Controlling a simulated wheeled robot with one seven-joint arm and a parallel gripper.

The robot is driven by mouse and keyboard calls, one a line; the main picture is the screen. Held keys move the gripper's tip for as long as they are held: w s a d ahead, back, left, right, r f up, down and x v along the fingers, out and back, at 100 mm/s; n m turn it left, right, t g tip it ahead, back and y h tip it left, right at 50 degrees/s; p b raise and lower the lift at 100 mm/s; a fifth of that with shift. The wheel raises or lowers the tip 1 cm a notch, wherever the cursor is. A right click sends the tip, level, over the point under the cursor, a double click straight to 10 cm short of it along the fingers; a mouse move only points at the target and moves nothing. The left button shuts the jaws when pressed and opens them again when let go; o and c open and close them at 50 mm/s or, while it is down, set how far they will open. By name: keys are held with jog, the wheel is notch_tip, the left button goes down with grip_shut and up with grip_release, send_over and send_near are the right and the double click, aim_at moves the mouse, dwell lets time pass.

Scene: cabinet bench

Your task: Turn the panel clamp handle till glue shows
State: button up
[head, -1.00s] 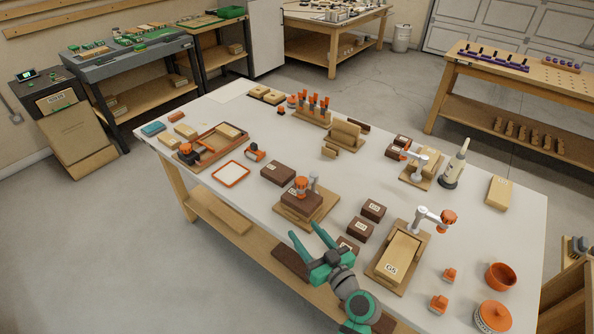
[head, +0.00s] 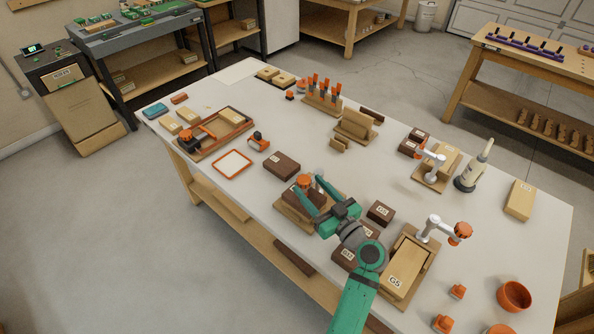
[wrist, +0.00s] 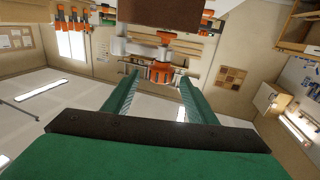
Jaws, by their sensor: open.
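The panel clamp's orange handle (head: 304,181) is at the middle of the bench, above dark panels on a wooden base (head: 287,207). My gripper (head: 308,185) reaches in from the right with its green fingers open. In the wrist view my gripper (wrist: 160,77) has one finger on each side of the ribbed orange handle (wrist: 161,72). The handle sits between the fingertips, with gaps showing; I see no grip on it. My gripper partly hides the clamp in the head view. No glue can be made out at the panel joint.
Another clamp with an orange knob (head: 460,230) stands to the right over a board marked G5 (head: 404,267). A third clamp (head: 432,159) stands behind, beside a glue bottle (head: 473,166). Dark blocks (head: 381,213) lie close to my gripper.

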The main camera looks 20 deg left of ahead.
aim_at(300, 176)
jog(key=x, duration=0.8)
jog(key=shift+f, duration=0.1)
jog(key=c, duration=1.1)
